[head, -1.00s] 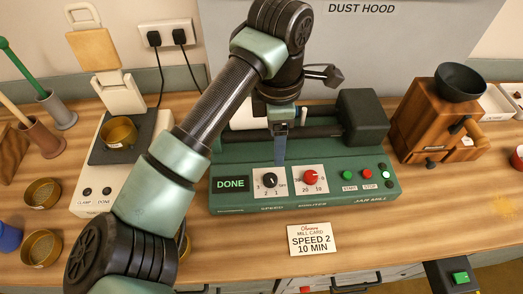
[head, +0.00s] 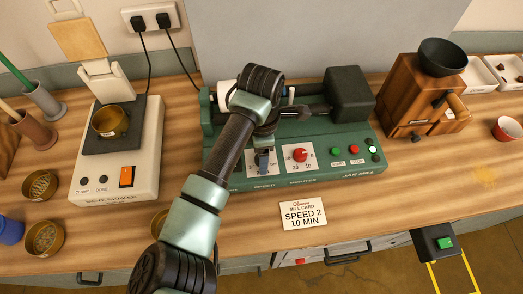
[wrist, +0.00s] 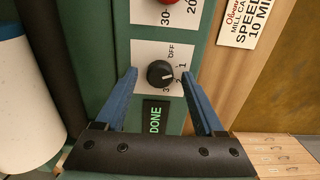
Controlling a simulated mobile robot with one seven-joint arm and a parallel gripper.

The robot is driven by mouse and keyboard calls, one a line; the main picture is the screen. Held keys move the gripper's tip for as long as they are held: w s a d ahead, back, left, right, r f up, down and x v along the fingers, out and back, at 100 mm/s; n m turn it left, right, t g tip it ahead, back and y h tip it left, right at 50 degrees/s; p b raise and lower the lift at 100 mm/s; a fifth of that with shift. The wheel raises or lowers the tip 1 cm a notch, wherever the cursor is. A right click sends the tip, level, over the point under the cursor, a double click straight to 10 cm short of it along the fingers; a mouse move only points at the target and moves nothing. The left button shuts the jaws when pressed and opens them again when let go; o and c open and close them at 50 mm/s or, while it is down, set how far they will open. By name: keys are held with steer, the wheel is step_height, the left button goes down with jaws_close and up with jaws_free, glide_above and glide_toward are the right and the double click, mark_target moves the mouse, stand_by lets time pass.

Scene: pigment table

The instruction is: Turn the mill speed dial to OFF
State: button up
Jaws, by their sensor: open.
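The mill speed dial (wrist: 158,73) is a black round knob on a white plate marked OFF, 1, 2 and 3. Its white mark seems to point near 2. My gripper (wrist: 157,74) is open in the wrist view, with one blue finger on each side of the dial. I cannot tell whether the fingers touch it. In the head view my gripper (head: 263,164) points down at the green jar mill (head: 330,172) and hides the dial. The mill's display (wrist: 155,118) reads DONE in the wrist view.
The red minutes dial (head: 300,155) is just right of my gripper. Start and stop buttons (head: 353,150) lie further right. A mill card (head: 303,216) reading SPEED 2, 10 MIN lies in front. A sieve shaker (head: 128,165) stands left, a wooden grinder (head: 425,95) right.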

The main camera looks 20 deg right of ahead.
steer(key=shift+c, duration=0.2)
jaws_close()
steer(key=shift+n, duration=0.4)
steer(key=n+p, duration=0.2)
steer(key=n, duration=0.1)
steer(key=shift+r+n, duration=0.1)
steer(key=shift+n, duration=0.3)
steer(key=shift+n+p, duration=0.9)
steer(key=shift+n, duration=1.3)
steer(key=shift+o, duration=0.2)
jaws_free()
